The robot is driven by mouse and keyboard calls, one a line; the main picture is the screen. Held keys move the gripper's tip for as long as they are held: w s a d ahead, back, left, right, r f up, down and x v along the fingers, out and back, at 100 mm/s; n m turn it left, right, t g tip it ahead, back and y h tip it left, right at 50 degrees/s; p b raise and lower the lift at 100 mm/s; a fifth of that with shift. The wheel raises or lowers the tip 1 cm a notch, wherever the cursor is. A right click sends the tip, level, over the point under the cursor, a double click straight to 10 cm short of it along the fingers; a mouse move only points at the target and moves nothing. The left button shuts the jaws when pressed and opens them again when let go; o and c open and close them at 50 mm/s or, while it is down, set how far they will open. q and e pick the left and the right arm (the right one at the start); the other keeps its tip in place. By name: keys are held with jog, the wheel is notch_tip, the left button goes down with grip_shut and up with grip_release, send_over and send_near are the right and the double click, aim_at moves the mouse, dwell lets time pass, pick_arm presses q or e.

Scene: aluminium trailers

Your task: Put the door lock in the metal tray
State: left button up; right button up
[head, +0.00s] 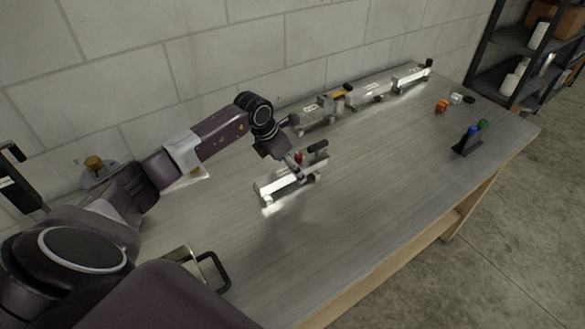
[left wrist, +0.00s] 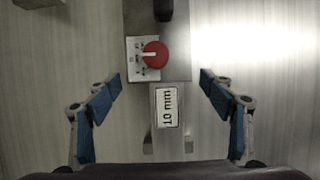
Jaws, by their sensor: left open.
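In the left wrist view, a red round knob (left wrist: 155,54) sits on a small white marked plate on a grey metal block. This may be the door lock, but I cannot be sure. A label reading "10 mm" (left wrist: 167,107) is on a narrower metal part below it. My left gripper (left wrist: 160,83) is open, with its blue-padded fingers apart on either side of this metal piece. In the head view, the silver piece (head: 275,188) lies on the table under my left wrist. I cannot clearly pick out the metal tray. My right gripper is not in view.
Several labelled silver trailers (head: 368,92) stand in a row along the wall. Orange (head: 441,106) and white small parts and a black holder (head: 467,141) are at the right. A black-handled object (head: 213,268) is near the front left. The middle right of the table is clear.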

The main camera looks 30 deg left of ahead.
pick_arm(q)
jog(key=shift+x, duration=0.95)
jog(key=shift+w+r, duration=0.1)
jog(key=shift+c, duration=0.6)
jog(key=c, duration=1.8)
jog(key=shift+w+r, duration=0.1)
jog(key=shift+r, duration=0.05)
grip_shut()
jog(key=shift+r, duration=0.1)
